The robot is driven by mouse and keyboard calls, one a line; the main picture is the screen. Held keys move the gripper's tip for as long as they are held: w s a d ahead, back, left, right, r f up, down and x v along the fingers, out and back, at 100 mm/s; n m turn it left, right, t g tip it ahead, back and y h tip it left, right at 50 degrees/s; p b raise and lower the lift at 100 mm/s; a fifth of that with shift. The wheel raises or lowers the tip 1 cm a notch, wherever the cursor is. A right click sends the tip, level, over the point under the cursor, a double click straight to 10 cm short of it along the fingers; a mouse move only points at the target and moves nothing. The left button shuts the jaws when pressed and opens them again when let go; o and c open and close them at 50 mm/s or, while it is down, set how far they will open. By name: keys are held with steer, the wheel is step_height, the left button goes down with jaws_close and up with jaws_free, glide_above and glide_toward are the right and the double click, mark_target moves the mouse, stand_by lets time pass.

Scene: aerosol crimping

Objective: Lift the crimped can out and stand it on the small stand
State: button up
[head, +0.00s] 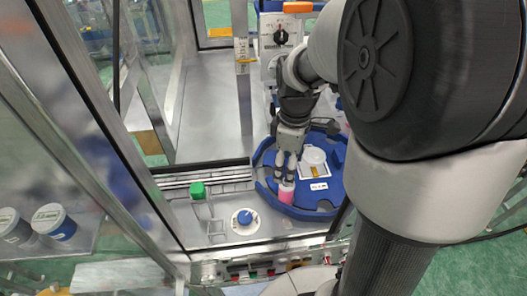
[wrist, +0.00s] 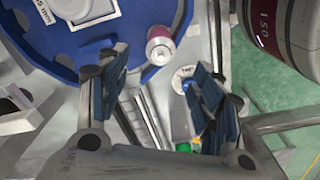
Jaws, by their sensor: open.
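A pink can (head: 287,194) with a pale top stands at the front edge of a round blue turntable (head: 272,190). In the wrist view the can (wrist: 160,47) shows at the turntable's rim, beyond the gap between my fingers. My gripper (head: 285,174) is open, pointing down right at the can; in the wrist view my gripper's (wrist: 158,90) pads stand wide apart. I cannot tell whether a finger touches the can. A small round white disc (head: 237,228) with a blue piece on it lies left of the turntable; I cannot tell if it is the small stand.
A green-capped block (head: 197,190) stands on a clear bracket at left. A white jar lid (head: 314,157) sits on the turntable. A metal-framed glass panel (head: 110,130) runs along the left. A control box with a dial (head: 281,38) stands behind. The metal deck (head: 215,100) behind is clear.

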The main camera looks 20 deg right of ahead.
mark_target(286, 193)
step_height(286, 193, down, 10)
steer(key=b, duration=0.3)
steer(key=shift+c, duration=0.4)
steer(key=c, duration=1)
steer(key=shift+c, duration=0.2)
